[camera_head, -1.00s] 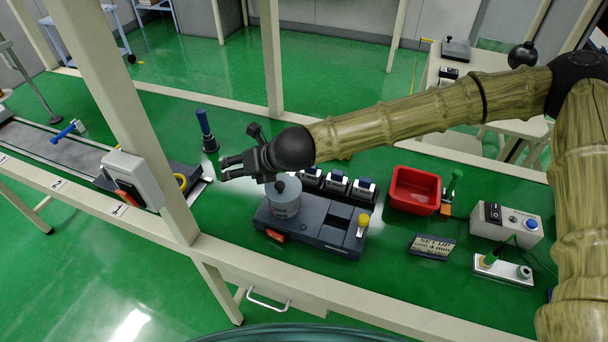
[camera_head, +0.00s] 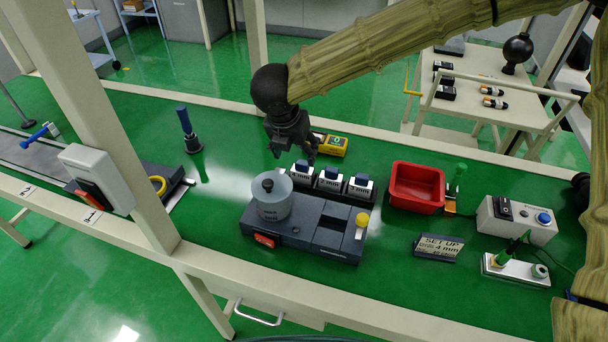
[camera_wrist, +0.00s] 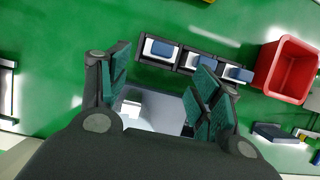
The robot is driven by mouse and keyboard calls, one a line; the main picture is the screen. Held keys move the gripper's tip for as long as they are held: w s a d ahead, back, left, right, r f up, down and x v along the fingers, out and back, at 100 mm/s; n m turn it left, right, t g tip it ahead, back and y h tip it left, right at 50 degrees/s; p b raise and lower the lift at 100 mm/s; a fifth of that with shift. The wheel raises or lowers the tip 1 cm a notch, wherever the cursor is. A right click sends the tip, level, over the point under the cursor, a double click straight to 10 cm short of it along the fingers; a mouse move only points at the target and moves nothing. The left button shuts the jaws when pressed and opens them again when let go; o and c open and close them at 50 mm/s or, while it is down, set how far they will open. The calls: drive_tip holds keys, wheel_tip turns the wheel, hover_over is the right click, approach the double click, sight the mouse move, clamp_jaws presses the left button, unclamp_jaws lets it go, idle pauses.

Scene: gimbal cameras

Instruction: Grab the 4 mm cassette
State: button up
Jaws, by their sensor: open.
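Three white cassettes with blue tops stand in a dark rack (camera_head: 331,192) behind the grey machine. The left cassette (camera_head: 304,175) carries a label that seems to read 4 mm; the middle (camera_head: 331,179) and right (camera_head: 360,185) labels are hard to read. In the wrist view the left cassette (camera_wrist: 160,49) lies just beyond and between my fingertips. The middle one (camera_wrist: 196,60) is partly behind the right finger. My gripper (camera_head: 295,155) points down above the rack's left end, apart from the cassettes. It is open and empty (camera_wrist: 162,72).
The grey machine (camera_head: 300,236) with a round lidded pot (camera_head: 271,198) stands in front of the rack. A red bin (camera_head: 416,188) is to the right, near a SET UP 4 mm sign (camera_head: 438,247). A yellow device (camera_head: 333,146) lies behind. A pole (camera_head: 100,110) rises at left.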

sight(302, 163)
drive_tip(key=x, duration=0.5)
drive_tip(key=shift+w+d+p+x, duration=0.1)
drive_tip(key=shift+p+x, duration=0.25)
drive_tip(key=shift+x, duration=0.9)
drive_tip(key=shift+w+d+p+x, duration=0.15)
drive_tip(key=shift+p+x, duration=0.15)
drive_tip(key=shift+x, duration=1)
drive_tip(key=shift+r, duration=0.15)
drive_tip(key=c, duration=0.9)
